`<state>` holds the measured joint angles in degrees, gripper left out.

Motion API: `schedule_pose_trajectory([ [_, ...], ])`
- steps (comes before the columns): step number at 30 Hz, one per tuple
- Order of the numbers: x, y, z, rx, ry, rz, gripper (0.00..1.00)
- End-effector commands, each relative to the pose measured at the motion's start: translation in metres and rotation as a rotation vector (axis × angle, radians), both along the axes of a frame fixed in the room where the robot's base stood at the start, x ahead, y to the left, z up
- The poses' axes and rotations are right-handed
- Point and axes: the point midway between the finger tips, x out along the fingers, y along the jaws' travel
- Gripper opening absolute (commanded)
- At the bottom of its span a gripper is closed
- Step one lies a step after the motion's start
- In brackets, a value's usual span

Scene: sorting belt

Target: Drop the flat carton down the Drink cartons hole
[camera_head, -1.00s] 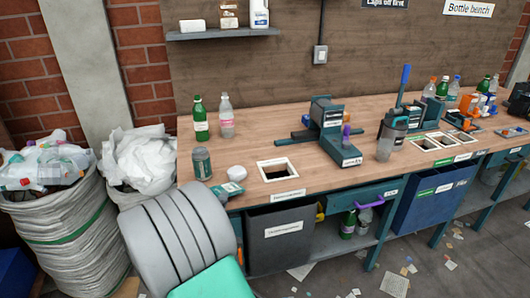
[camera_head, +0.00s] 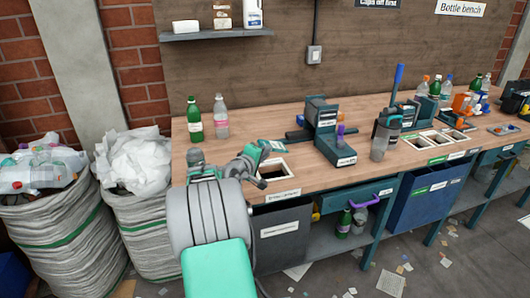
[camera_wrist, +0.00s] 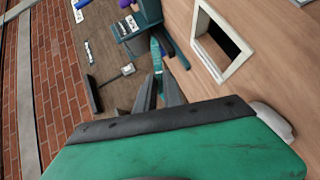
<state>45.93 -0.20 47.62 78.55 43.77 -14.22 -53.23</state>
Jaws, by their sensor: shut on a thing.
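My gripper (camera_head: 258,158) is above the left part of the bench, close to the left back edge of the square white-framed hole (camera_head: 284,168). Its dark fingers are shut in the wrist view (camera_wrist: 160,88). A narrow teal thing, seen edge-on between the fingertips, looks like the flat carton (camera_wrist: 156,52); fingers hide part of it. In the wrist view the hole's frame (camera_wrist: 240,65) lies to the right of the carton, apart from it. The label (camera_head: 283,196) on the bench edge below the hole is too small to read surely.
A green bottle (camera_head: 194,120) and a clear bottle (camera_head: 221,117) stand at the back left. A dark teal machine (camera_head: 322,125) stands right of the hole. A grey bin (camera_head: 282,232) is below. A white object (camera_wrist: 275,120) shows beside my gripper in the wrist view.

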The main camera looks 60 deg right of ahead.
Motion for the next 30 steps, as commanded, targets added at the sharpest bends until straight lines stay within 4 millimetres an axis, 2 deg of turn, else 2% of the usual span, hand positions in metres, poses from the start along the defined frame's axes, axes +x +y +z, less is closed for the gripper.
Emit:
schedule_pose_trajectory([
  [15,0.0,0.0,-0.063,-0.002,-0.001,0.0,0.0],
  [19,0.0,0.0,-0.071,-0.003,-0.001,0.001,0.0],
  [27,0.0,0.0,-0.071,-0.003,-0.001,0.0,0.0],
  [28,0.0,0.0,-0.071,-0.003,-0.001,0.0,0.13],
  [30,0.0,0.0,-0.071,-0.002,-0.001,0.0,0.18],
])
